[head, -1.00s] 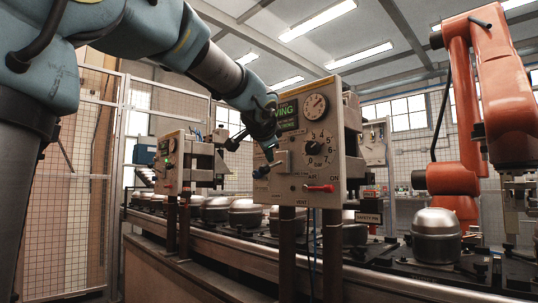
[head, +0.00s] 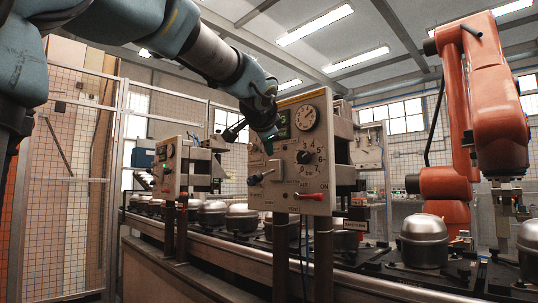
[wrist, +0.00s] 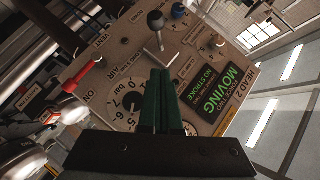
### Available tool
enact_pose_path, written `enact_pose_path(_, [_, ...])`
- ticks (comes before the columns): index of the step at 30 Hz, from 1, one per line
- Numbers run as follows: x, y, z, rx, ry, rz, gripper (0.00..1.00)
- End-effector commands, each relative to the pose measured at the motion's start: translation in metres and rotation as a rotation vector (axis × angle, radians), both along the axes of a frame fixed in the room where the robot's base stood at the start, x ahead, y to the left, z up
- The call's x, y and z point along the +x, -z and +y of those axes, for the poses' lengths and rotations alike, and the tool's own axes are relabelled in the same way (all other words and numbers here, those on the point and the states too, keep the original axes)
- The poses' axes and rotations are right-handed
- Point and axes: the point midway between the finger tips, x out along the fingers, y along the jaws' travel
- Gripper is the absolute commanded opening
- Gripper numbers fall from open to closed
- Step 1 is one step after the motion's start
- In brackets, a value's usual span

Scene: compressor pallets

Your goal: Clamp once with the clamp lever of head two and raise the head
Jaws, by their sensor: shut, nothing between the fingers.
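The head two control panel (head: 322,180) stands upright on posts beside the line. Its clamp lever (head: 262,177), a metal arm with a dark ball end, sits on the left part of the panel face. In the wrist view the lever (wrist: 156,40) stands beyond my fingertips, with its ball toward the top. My gripper (head: 267,146) is at the panel's upper left, above the lever. In the wrist view its green fingers (wrist: 162,75) are shut and empty, close to the lever's base plate; contact cannot be told. The display (wrist: 212,88) reads MOVING, NO STROKE.
A pressure knob (head: 304,157), gauge (head: 306,118) and red switch (head: 308,196) share the panel. Another panel (head: 170,165) stands to the left. Metal compressors (head: 424,240) sit along the line. An orange robot arm (head: 455,130) stands at the right.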

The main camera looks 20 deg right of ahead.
Motion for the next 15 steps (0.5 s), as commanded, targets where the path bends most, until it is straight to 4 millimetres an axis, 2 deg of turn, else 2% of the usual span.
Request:
enact_pose_path(9, [-0.042, -0.018, 0.021, 0.0, 0.0, -0.001, 0.0])
enact_pose_path(15, [-0.052, -0.022, 0.026, 0.0, -0.001, 0.0, 0.0])
